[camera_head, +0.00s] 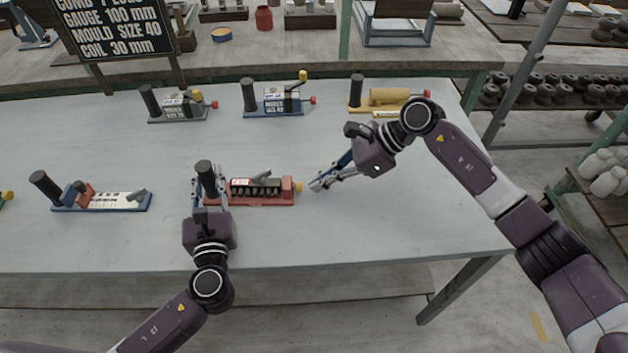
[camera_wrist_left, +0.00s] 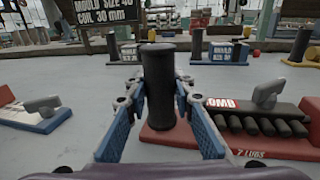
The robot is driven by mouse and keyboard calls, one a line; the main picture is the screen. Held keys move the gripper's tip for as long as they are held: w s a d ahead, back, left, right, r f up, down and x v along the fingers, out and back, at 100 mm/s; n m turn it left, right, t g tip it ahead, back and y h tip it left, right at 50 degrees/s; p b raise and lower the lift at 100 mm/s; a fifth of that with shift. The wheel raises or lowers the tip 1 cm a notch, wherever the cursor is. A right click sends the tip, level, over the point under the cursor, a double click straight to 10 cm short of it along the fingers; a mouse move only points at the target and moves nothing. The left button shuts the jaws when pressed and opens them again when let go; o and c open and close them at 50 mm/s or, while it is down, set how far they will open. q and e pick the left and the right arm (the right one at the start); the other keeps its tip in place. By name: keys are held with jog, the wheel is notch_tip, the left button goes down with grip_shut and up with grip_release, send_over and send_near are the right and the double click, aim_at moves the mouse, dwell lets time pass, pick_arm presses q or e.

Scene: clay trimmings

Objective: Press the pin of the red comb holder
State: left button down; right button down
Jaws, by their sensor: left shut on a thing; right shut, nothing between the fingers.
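The red comb holder (camera_head: 262,198) lies on the table's front middle, with a black comb row, a grey lever and a black upright handle (camera_head: 206,174) at its left end. It also shows in the left wrist view (camera_wrist_left: 265,148). A yellow pin (camera_head: 298,187) sticks out of its right end. My left gripper (camera_head: 207,190) is shut on the black handle, which stands upright between the fingers in the left wrist view (camera_wrist_left: 160,90). My right gripper (camera_head: 316,186) is shut and empty, just right of the yellow pin and apart from it.
A blue holder (camera_head: 100,202) lies to the left. Behind stand a grey holder (camera_head: 178,108), another blue holder (camera_head: 273,103) and a yellow holder (camera_head: 388,102). A black sign (camera_head: 118,32) stands at the back left. The table (camera_head: 400,225) is clear at the right front.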

jog(key=shift+w+d, duration=0.15)
jog(key=shift+d, duration=1.1)
jog(key=v, duration=1)
pick_arm(q)
jog(key=c, duration=1.6)
grip_release()
pick_arm(e)
jog(key=shift+a, duration=0.1)
